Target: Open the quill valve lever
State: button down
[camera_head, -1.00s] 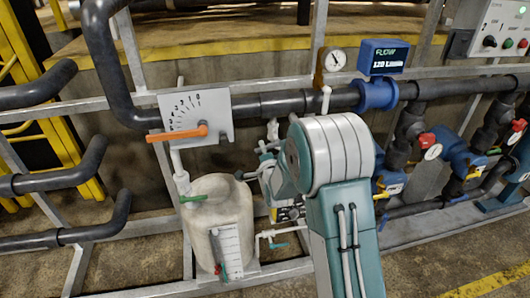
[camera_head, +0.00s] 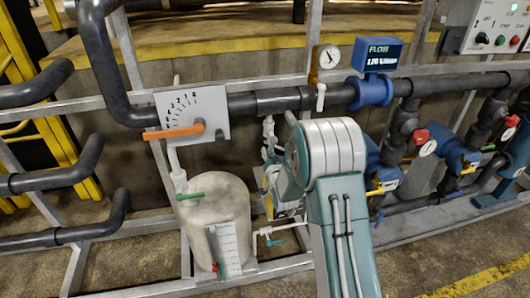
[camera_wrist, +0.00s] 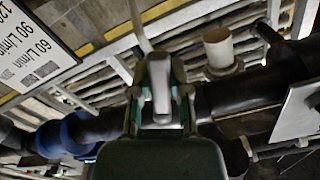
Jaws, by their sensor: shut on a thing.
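In the wrist view my gripper (camera_wrist: 160,68) has its two teal fingers on either side of a pale grey lever-like piece (camera_wrist: 160,90) and is shut on it. I take this piece to be the quill valve lever, but its mount is hidden by my gripper. A dark pipe (camera_wrist: 240,94) runs behind it. A small white upright handle (camera_head: 320,97) stands on the dark pipe (camera_head: 280,100), just above my arm.
A scale plate (camera_head: 212,108) with an orange lever (camera_head: 174,131) is at left, above a beige tank (camera_head: 218,215) with a green handle (camera_head: 190,196). Rails surround the pipework.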

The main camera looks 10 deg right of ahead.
jog(key=shift+s+d+f+n, duration=0.1)
jog(key=shift+d+f+n, duration=0.15)
jog(key=shift+n, duration=0.5)
jog(key=shift+d+f+n, duration=0.2)
jog(key=shift+d+n, duration=0.1)
jog(key=shift+n, duration=0.4)
jog(key=shift+s+d+f+n, duration=0.1)
jog(key=shift+d+f+n, duration=0.15)
jog(key=shift+n, duration=0.5)
jog(key=shift+d, duration=0.1)
jog(key=c, duration=0.6)
grip_release()
jog(key=shift+w+r, duration=0.1)
jog(key=shift+w, duration=0.05)
jog(key=shift+r, duration=0.15)
jog(key=s, duration=1.2)
jog(key=shift+w, duration=0.1)
